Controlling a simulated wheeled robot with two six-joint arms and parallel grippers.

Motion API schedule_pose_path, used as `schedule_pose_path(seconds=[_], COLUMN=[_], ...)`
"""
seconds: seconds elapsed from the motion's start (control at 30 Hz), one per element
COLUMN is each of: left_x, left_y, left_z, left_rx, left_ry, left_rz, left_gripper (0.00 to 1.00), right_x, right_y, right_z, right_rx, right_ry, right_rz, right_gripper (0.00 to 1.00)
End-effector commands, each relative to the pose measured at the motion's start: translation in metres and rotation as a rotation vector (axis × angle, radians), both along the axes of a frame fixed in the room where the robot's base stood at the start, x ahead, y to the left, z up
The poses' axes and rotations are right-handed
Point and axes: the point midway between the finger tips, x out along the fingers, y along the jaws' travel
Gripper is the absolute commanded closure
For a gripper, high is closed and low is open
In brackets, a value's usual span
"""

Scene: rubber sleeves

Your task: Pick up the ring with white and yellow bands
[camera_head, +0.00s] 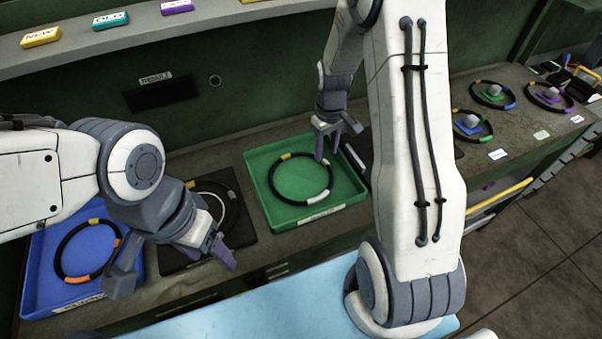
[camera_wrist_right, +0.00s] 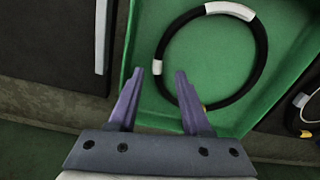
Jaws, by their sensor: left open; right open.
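A black ring with one yellow and two white bands (camera_head: 272,185) lies in the green tray (camera_head: 262,213); the ring also shows in the right wrist view (camera_wrist_right: 260,58). My right gripper (camera_head: 337,142) is open over the tray's far right part. In the right wrist view its fingers (camera_wrist_right: 170,72) point at the ring's near side, one overlapping it in the picture; contact cannot be told. My left gripper (camera_head: 172,270) is open, in front of the blue and dark trays. A second black ring (camera_head: 236,212) with yellow and white bands lies in the dark tray, partly hidden by the left gripper.
A blue tray (camera_head: 40,275) at the left holds a ring with yellow and orange bands (camera_head: 60,250). The dark tray (camera_head: 240,238) stands between the blue and green trays. Several rings on posts (camera_head: 491,94) stand at the right. A shelf (camera_head: 140,28) with coloured blocks runs above.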

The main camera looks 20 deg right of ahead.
Motion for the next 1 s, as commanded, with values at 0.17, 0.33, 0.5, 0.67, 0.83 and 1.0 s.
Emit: schedule_pose_path(seconds=[0.17,0.33,0.5,0.67,0.83,1.0], left_x=[0.0,0.0,0.0,0.0,0.0,0.0], left_y=[0.0,0.0,0.0,0.0,0.0,0.0], left_z=[0.016,0.018,0.017,0.017,0.017,0.017], left_rx=[0.0,0.0,0.0,0.0,0.0,0.0], left_ry=[0.0,0.0,0.0,0.0,0.0,0.0], left_rz=[-0.002,-0.003,-0.003,-0.003,-0.003,-0.003], left_gripper=[0.36,0.36,0.36,0.36,0.36,0.36], right_x=[0.0,0.0,0.0,0.0,0.0,0.0], right_y=[-0.005,-0.005,-0.006,-0.006,-0.006,-0.006], right_z=[-0.023,-0.037,-0.038,-0.038,-0.038,-0.037], right_rx=[0.002,0.001,0.0,0.0,0.0,0.0], right_ry=[0.006,0.002,0.001,0.001,0.001,0.001], right_rz=[-0.003,-0.004,-0.005,-0.005,-0.005,-0.005], right_gripper=[0.51,0.51,0.51,0.93,1.0,1.0])
